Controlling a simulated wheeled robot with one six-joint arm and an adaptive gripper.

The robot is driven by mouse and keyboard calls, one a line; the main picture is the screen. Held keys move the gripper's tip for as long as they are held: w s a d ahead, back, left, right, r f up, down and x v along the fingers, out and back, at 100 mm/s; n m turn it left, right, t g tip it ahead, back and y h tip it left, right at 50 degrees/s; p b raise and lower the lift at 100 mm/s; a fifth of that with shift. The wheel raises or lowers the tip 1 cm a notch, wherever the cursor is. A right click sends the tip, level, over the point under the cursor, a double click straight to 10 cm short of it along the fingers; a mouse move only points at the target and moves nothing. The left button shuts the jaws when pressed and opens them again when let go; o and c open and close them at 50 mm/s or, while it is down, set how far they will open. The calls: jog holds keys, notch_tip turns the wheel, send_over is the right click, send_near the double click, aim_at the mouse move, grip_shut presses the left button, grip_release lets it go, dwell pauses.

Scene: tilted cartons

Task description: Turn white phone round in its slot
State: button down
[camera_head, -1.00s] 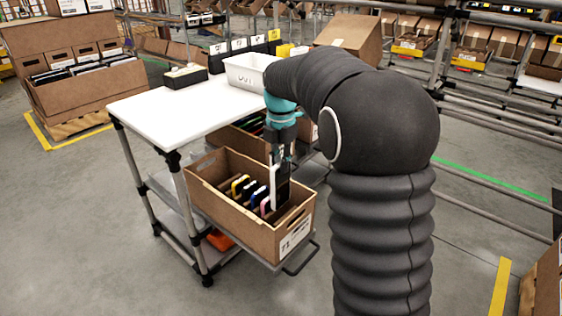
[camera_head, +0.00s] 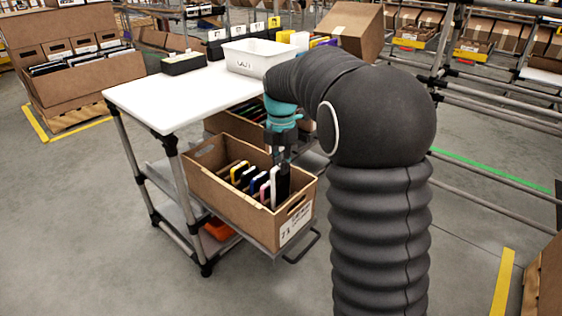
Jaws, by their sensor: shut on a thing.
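The white phone (camera_head: 283,186) stands upright near the front end of the open brown carton (camera_head: 232,202). Its dark side shows on the right, and a white strip shows along the left. I cannot tell how deep it sits in its slot, as the carton wall hides its lower part. My gripper (camera_head: 282,163) points down from above and is shut on the phone's top end. Several phones with yellow, blue, green and pink edges stand in a row to the left of it.
The carton sits tilted on a shelf of the cart, below the white tabletop (camera_head: 150,98). A white bin (camera_head: 246,58) and a black box (camera_head: 183,64) stand on the tabletop. Another carton (camera_head: 228,124) is behind. Open floor lies in front.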

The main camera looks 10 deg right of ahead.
aim_at(281, 187)
jog(key=shift+f+b, duration=1.95)
jog(key=shift+f, duration=1.85)
jog(key=shift+f, duration=0.3)
jog(key=c, duration=1.1)
grip_release()
jog(key=shift+r, duration=0.1)
notch_tip(281, 187, up, 12)
jog(key=shift+f, duration=0.1)
